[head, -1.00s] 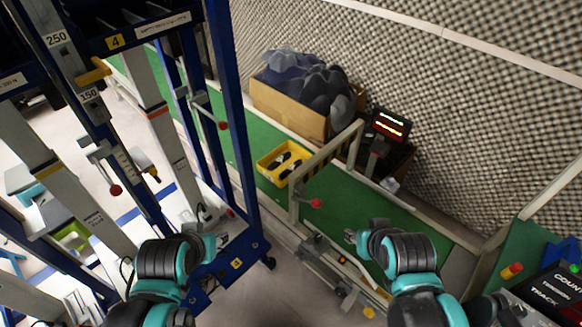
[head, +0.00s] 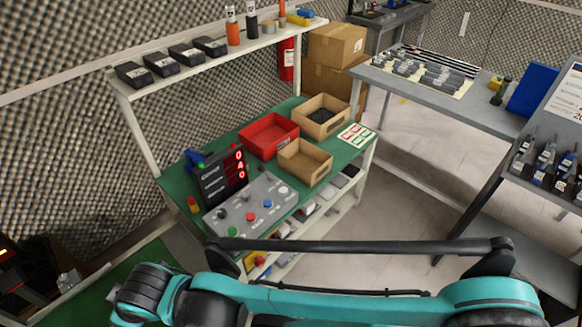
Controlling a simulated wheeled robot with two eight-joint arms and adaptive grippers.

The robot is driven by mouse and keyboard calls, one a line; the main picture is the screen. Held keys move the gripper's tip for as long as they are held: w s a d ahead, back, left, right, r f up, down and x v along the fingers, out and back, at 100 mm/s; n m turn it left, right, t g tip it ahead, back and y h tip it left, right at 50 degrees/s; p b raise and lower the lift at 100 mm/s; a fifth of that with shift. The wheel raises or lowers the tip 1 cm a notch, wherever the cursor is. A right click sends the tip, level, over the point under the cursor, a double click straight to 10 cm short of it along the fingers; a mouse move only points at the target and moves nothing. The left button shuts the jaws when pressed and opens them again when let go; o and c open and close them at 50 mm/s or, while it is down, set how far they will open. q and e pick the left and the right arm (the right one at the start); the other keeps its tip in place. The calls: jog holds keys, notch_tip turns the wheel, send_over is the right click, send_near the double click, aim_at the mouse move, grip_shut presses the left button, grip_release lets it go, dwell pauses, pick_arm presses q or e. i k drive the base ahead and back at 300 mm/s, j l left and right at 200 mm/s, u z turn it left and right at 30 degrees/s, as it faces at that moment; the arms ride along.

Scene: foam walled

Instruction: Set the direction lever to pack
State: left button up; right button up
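A grey control panel (head: 250,205) lies on the green workbench at the left of centre in the head view. It carries several small knobs and coloured buttons, among them a red button (head: 251,216) and a blue button (head: 267,203). At this size I cannot tell which control is the direction lever or how it is set. Behind the panel stands a black display (head: 222,178) with red lit digits. My teal and black arm crosses the bottom of the view, in front of the bench. No gripper fingers show clearly.
A red bin (head: 268,135) and cardboard trays (head: 304,162) stand on the green bench (head: 345,152). A shelf (head: 200,62) with black boxes runs above it. A grey table (head: 440,92) stands at right, with open floor (head: 420,160) between.

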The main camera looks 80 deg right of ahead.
aim_at(261, 169)
jog(key=z, duration=2.3)
jog(key=i+z, duration=0.1)
jog(key=i+j+u, duration=0.2)
jog(key=i, duration=0.45)
jog(key=l, duration=0.1)
